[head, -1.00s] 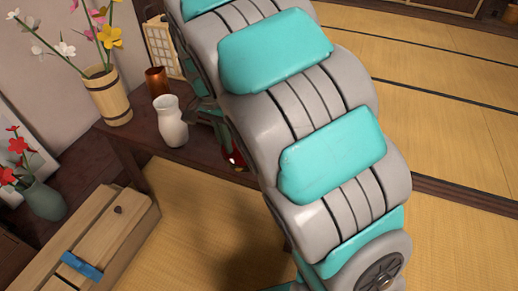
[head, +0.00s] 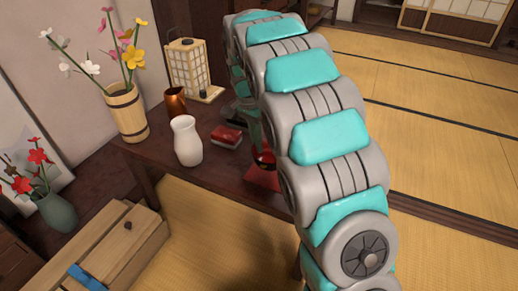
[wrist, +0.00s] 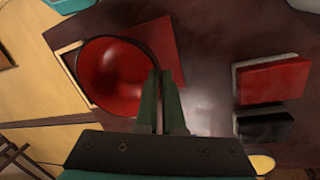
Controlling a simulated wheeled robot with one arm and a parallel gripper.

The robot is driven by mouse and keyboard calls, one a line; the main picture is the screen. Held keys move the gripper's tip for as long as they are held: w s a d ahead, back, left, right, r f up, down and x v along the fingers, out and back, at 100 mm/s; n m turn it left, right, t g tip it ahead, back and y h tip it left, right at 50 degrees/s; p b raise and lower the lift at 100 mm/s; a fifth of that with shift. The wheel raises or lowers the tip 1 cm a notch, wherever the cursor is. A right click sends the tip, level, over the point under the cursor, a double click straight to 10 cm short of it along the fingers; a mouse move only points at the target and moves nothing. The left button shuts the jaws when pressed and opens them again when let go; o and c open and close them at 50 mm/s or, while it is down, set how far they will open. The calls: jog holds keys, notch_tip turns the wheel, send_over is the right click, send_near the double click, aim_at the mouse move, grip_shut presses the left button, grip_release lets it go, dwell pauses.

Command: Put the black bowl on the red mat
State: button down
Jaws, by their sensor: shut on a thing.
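The black bowl (wrist: 112,75) has a dark rim and a glossy red inside. My gripper (wrist: 160,85) is shut on its rim, on the bowl's right side in the wrist view. In the head view the bowl (head: 265,158) is mostly hidden behind my arm. The red mat (wrist: 157,38) lies on the dark table, partly covered by the bowl in the wrist view. It also shows just below the bowl in the head view (head: 262,180). I cannot tell whether the bowl touches the mat.
A red box (wrist: 272,80) and a black box (wrist: 265,127) lie on the table (head: 215,178). A white vase (head: 187,141), a copper cup (head: 175,102), a lantern (head: 187,68) and a wooden flower vase (head: 127,112) stand left of my arm. A wooden chest (head: 125,240) stands in front.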

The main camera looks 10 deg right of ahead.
jog(key=shift+w+d, duration=0.45)
jog(key=shift+w, duration=0.1)
jog(key=shift+f, duration=1.8)
jog(key=shift+f, duration=0.2)
jog(key=c, duration=1)
grip_release()
